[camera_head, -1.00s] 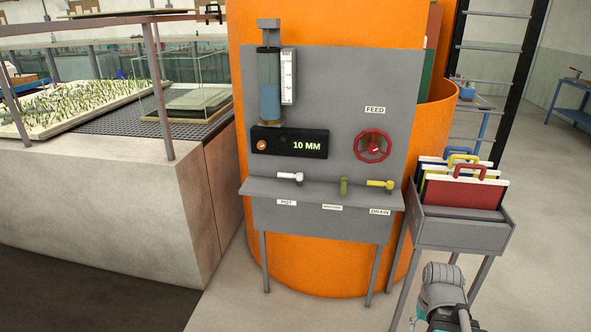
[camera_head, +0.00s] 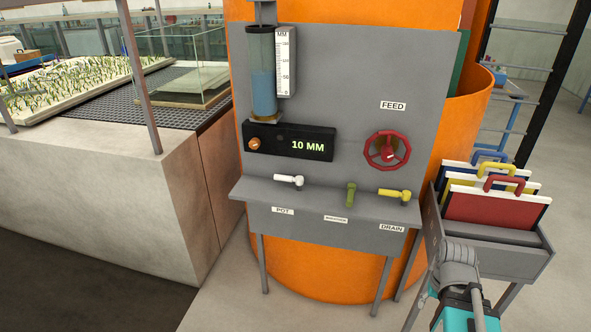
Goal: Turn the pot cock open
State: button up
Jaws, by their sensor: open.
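The pot cock (camera_head: 288,180) has a white lever and sits on the narrow ledge of the grey panel (camera_head: 345,85), above the POT label (camera_head: 283,210). Its lever lies level, pointing left from the cock body along the ledge. A grey and teal part of my own arm shows at the lower right, well apart from the cock. I cannot make out my gripper's fingers in this view. Nothing touches the cock.
A yellow drain cock (camera_head: 392,194), a green knob (camera_head: 351,195) and a red feed wheel (camera_head: 387,151) are further right on the panel. A display (camera_head: 290,142) reads 10 MM below a gauge tube (camera_head: 262,75). A folder rack (camera_head: 500,255) stands right, near my arm.

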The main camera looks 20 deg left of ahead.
aim_at(298, 180)
jog(key=u, duration=0.05)
jog(key=i, duration=1)
jog(key=u, duration=2.35)
